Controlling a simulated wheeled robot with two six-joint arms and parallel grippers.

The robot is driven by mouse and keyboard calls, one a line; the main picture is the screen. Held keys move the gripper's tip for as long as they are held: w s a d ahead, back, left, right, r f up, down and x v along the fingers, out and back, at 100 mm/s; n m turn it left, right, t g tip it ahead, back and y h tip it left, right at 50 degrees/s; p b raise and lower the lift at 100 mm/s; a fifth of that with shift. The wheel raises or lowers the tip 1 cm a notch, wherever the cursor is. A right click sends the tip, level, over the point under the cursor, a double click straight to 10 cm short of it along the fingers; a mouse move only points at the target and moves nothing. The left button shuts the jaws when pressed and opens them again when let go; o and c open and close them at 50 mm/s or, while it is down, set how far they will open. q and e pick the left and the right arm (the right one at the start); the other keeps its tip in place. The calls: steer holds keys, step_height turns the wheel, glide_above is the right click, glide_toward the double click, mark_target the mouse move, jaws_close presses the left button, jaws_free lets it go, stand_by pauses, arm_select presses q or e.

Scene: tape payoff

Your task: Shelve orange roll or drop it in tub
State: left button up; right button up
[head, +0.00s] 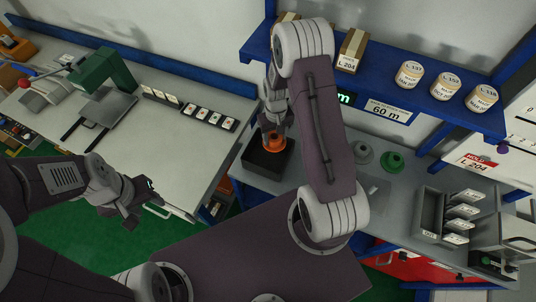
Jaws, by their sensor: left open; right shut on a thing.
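The orange roll (274,143) is at the tips of my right gripper (272,130), which is shut on it. The roll shows just over the black tub (268,173) on the grey bench; I cannot tell whether it touches the tub. My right arm hides part of the bench and shelf behind. The blue shelf (405,91) runs above the bench and carries boxes and jars. My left gripper (143,204) is open and empty, low on the left, over the green floor.
A grey spool (363,153) and a green spool (392,161) stand right of my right arm. A sign reading 60 m (387,111) hangs on the shelf front. A card rack (445,215) stands farther right. A green machine (103,72) stands on the left table.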

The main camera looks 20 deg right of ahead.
steer(key=f+b, duration=0.3)
steer(key=f, duration=0.2)
steer(key=shift+w+a+f+b, duration=0.1)
steer(key=shift+w+f+b, duration=0.1)
steer(key=shift+b, duration=0.2)
steer(key=o, duration=1.7)
steer(key=shift+w+a, duration=0.1)
steer(key=shift+a, duration=0.1)
arm_select(q)
steer(key=f, duration=0.4)
steer(key=shift+w+a+f, duration=0.3)
arm_select(e)
steer(key=shift+d, duration=0.1)
arm_select(q)
steer(key=shift+d+f+b, duration=0.1)
steer(key=shift+f+b, duration=0.85)
steer(key=shift+b, duration=0.05)
arm_select(e)
step_height(320, 180, up, 9)
steer(key=shift+r, duration=0.1)
